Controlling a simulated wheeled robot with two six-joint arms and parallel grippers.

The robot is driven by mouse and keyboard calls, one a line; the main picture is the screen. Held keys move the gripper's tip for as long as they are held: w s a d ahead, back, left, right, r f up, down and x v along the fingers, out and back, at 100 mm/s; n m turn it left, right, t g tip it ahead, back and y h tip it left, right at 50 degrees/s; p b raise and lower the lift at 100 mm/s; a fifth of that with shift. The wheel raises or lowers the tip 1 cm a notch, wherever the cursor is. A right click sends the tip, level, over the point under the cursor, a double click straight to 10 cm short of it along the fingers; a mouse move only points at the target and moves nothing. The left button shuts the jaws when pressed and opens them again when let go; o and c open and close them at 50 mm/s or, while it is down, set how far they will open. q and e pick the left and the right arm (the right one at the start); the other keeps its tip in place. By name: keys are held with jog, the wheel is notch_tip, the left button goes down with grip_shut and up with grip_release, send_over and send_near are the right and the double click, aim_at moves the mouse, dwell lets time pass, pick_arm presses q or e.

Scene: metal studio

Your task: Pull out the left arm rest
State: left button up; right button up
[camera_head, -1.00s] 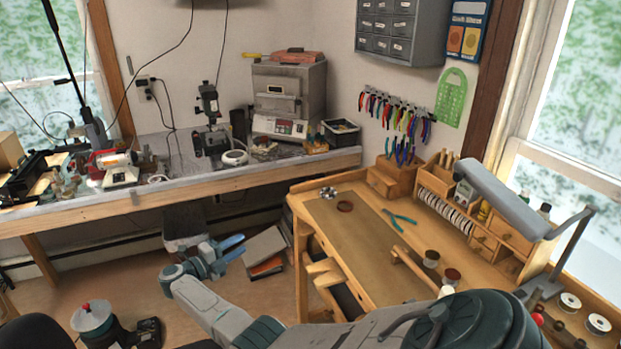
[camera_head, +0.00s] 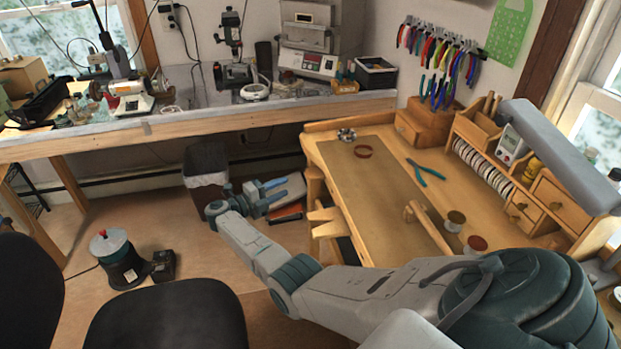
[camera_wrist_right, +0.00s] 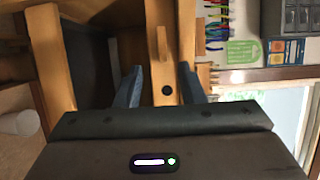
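The wooden workbench (camera_head: 375,200) stands at the right in the head view. Light wooden parts stick out at its left side, one a pale block (camera_head: 325,215); I cannot tell for sure which is the left arm rest. My right gripper (camera_head: 280,190) is beside that side, its blue fingers pointing toward the bench. In the right wrist view the right gripper (camera_wrist_right: 160,86) is open, with a finger on each side of a wooden bar (camera_wrist_right: 164,62) bearing a dark round spot. A gap shows around the bar; contact is unclear. My left gripper is not in view.
A black chair (camera_head: 165,315) is at the front left. A red-topped green device (camera_head: 110,250) stands on the floor. A bin (camera_head: 206,165) is under the long table (camera_head: 200,122). Pliers (camera_head: 425,172) lie on the bench. Open floor lies left of the gripper.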

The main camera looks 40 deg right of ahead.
aim_at(306, 174)
jog(key=d, duration=0.3)
jog(key=d+p, duration=0.1)
jog(key=d, duration=0.2)
jog(key=s+d, duration=0.1)
jog(key=d, duration=0.3)
jog(key=shift+r, duration=0.15)
jog(key=shift+c, duration=0.3)
grip_shut()
